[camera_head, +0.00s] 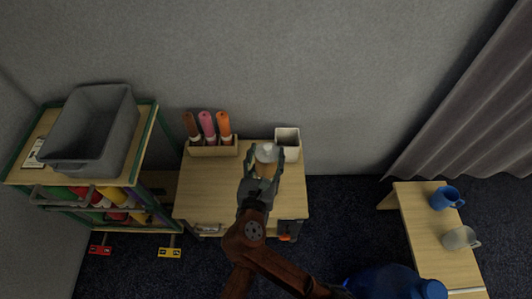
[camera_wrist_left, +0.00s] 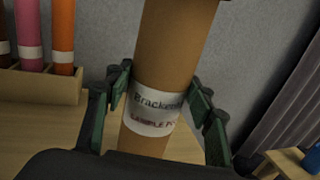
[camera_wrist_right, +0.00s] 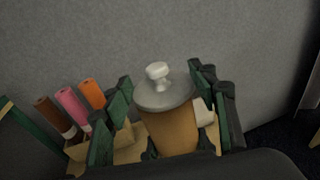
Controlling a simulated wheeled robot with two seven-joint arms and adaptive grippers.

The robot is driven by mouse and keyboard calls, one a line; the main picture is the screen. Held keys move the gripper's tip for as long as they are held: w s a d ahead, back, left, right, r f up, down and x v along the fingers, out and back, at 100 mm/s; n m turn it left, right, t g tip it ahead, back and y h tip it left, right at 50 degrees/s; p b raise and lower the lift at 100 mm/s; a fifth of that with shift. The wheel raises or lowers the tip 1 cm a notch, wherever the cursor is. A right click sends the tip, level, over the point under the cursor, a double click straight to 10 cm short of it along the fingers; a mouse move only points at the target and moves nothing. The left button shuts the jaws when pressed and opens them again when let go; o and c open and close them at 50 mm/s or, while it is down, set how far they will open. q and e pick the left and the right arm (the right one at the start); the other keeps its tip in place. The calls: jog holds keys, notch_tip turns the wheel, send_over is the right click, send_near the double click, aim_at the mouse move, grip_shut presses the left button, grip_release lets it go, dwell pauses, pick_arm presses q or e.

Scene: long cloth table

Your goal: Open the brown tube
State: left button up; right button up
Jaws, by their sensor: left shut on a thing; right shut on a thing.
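The brown tube (camera_wrist_left: 178,45) stands roughly upright above the small wooden cabinet, with a white label around it. It also shows in the right wrist view (camera_wrist_right: 172,131), topped by a grey cap (camera_wrist_right: 163,92) with a pale knob. The cap shows in the head view (camera_head: 266,153) and appears seated on the tube. My left gripper (camera_wrist_left: 162,88) is shut on the tube, its fingers on either side near the label. My right gripper (camera_wrist_right: 162,80) is shut on the cap, its fingers at both sides; it shows from above in the head view (camera_head: 264,163). My left gripper is hidden in the head view.
A wooden holder (camera_head: 214,151) with brown, pink and orange rolls stands left on the cabinet (camera_head: 200,190). A white box (camera_head: 288,136) stands behind right. A shelf with a grey bin (camera_head: 92,122) is left; a bench (camera_head: 425,228) with mugs is right.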

aim_at(266, 150)
pick_arm(q)
jog(key=shift+a+f, duration=0.15)
jog(key=shift+f, duration=0.35)
jog(key=shift+a+f, duration=0.15)
jog(key=shift+f, duration=0.35)
pick_arm(e)
jog(key=shift+r, duration=1)
jog(key=shift+w+r, duration=0.15)
jog(key=shift+r, duration=1.85)
pick_arm(q)
jog(key=o, duration=1.3)
pick_arm(e)
jog(key=shift+f, duration=0.1)
pick_arm(q)
jog(key=shift+o, duration=1)
pick_arm(e)
jog(key=shift+w, duration=0.15)
pick_arm(q)
jog(key=shift+o, duration=1.4)
jog(key=shift+d+r, duration=0.2)
jog(key=shift+r, duration=0.1)
